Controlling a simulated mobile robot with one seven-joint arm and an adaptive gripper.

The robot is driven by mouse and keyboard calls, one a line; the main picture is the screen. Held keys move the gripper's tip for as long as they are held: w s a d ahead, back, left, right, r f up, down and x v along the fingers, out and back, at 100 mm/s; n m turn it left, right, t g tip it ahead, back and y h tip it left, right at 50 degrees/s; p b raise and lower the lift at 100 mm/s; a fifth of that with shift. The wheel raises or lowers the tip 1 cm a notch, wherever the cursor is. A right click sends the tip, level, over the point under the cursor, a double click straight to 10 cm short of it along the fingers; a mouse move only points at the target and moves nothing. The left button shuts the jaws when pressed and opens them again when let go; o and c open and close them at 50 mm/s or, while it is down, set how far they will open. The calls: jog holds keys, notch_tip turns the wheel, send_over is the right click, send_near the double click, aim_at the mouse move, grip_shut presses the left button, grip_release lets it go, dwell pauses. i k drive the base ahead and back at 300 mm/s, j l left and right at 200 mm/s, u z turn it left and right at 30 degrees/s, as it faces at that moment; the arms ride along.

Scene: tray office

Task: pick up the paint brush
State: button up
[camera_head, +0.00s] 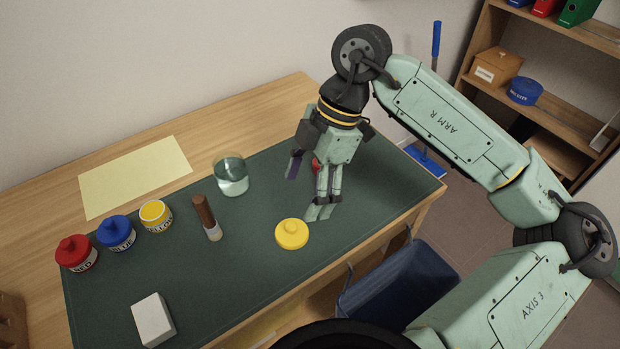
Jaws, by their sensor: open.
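A short brown stick with a pale lower end, seemingly the paint brush (206,217), is on the dark green mat (255,285), below the glass of water. I cannot tell whether it stands or lies. My gripper (307,190) is open, to the right of the brush and clear of it, pointing down over the right part of the mat. Nothing shows between its fingers. A small red thing (315,165) is mostly hidden behind my gripper, and I cannot tell what it is.
A glass (231,177) stands just above the brush. Left are red (76,253), blue (117,233) and open yellow (156,215) paint pots. A yellow lid (292,233) lies below my gripper. A white block (153,320) is at lower left. A blue bin (400,290) hangs beyond the desk edge.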

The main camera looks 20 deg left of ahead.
aim_at(213, 230)
jog(key=k, duration=1)
